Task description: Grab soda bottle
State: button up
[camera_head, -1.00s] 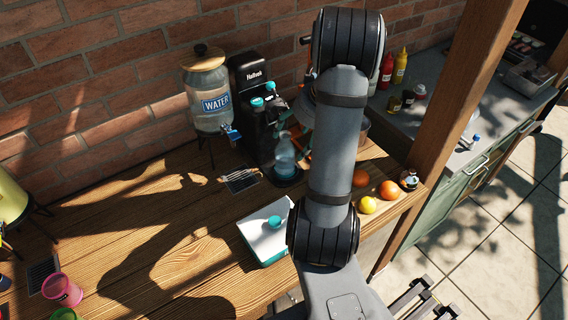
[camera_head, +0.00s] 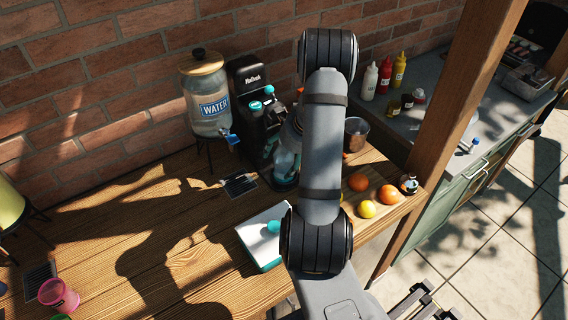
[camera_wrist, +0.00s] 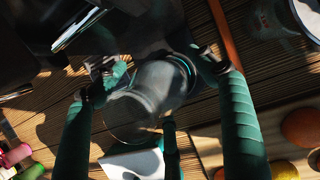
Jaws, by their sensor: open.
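The soda bottle (camera_head: 284,162) is clear with a teal base and stands upright at the front of the black soda machine (camera_head: 250,105). My arm covers part of its right side in the head view. My gripper is mostly hidden behind my arm in the head view.
A water dispenser (camera_head: 207,98) stands left of the machine. A white box with a teal knob (camera_head: 262,238) lies in front. The table's left middle is mostly clear.

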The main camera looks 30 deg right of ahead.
jog(key=shift+c, duration=0.4)
jog(key=shift+s+r, duration=0.1)
jog(key=c, duration=0.5)
jog(key=shift+r, duration=0.1)
jog(key=c, duration=0.9)
jog(key=shift+c, duration=0.9)
jog(key=shift+w+d+r, duration=0.1)
jog(key=shift+w+r, duration=0.05)
jog(key=shift+w, duration=0.05)
